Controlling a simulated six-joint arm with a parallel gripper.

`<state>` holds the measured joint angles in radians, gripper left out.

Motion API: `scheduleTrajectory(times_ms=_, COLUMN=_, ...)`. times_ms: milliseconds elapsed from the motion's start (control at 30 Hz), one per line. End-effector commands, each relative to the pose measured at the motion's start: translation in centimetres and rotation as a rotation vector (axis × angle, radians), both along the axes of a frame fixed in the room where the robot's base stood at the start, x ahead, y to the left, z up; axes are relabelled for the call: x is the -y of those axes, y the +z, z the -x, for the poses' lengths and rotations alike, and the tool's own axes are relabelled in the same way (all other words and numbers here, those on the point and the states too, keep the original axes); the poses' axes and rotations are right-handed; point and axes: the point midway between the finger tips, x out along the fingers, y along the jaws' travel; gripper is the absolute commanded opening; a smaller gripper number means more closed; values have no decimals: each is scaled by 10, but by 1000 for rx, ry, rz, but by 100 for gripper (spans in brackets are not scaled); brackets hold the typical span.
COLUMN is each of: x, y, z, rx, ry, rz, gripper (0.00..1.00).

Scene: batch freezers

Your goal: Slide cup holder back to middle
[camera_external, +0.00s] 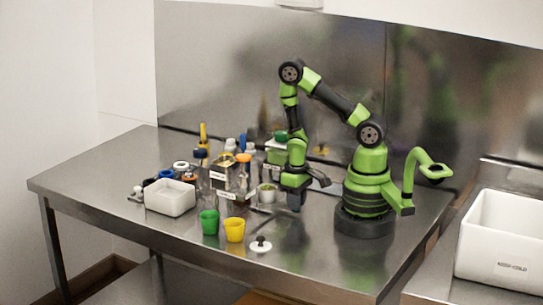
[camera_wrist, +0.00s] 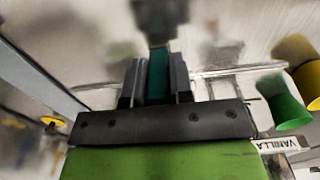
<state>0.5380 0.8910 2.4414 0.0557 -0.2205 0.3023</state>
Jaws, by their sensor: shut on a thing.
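My gripper (camera_external: 297,200) is low over the steel table, just right of the labelled containers. In the wrist view my gripper (camera_wrist: 158,78) points at the table and is shut on a narrow teal piece (camera_wrist: 158,70) between its two dark fingers. I cannot tell whether this piece belongs to the cup holder. No part is clearly recognisable as the cup holder. A green cup (camera_external: 209,222) and a yellow cup (camera_external: 234,230) stand at the table's front; the wrist view shows the green cup (camera_wrist: 286,107) and yellow cup (camera_wrist: 299,75) at the right.
Clear labelled containers (camera_external: 220,178) and bottles crowd the middle of the table. A white tub (camera_external: 170,198) stands at left, and a white knobbed lid (camera_external: 261,244) lies in front. A small white cup (camera_external: 266,194) is close left of my gripper. The front right of the table is clear.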

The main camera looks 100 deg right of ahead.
Motion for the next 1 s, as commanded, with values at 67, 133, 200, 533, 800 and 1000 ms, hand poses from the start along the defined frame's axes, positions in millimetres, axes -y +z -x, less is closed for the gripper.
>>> scheduleTrajectory(times_ms=67, x=-1, y=0, z=-2, rx=4, ry=1, rz=2, gripper=0)
scheduleTrajectory(times_ms=133, x=0, y=0, z=-2, rx=4, ry=0, rz=2, gripper=0)
scheduleTrajectory(times_ms=200, x=0, y=0, z=-1, rx=3, ry=0, rz=1, gripper=0)
scheduleTrajectory(times_ms=533, x=0, y=0, z=-1, rx=1, ry=0, rz=1, gripper=47)
scheduleTrajectory(times_ms=800, x=0, y=4, z=-1, rx=1, ry=-1, rz=1, gripper=47)
scheduleTrajectory(times_ms=1000, x=0, y=29, z=-1, rx=6, ry=0, rz=4, gripper=47)
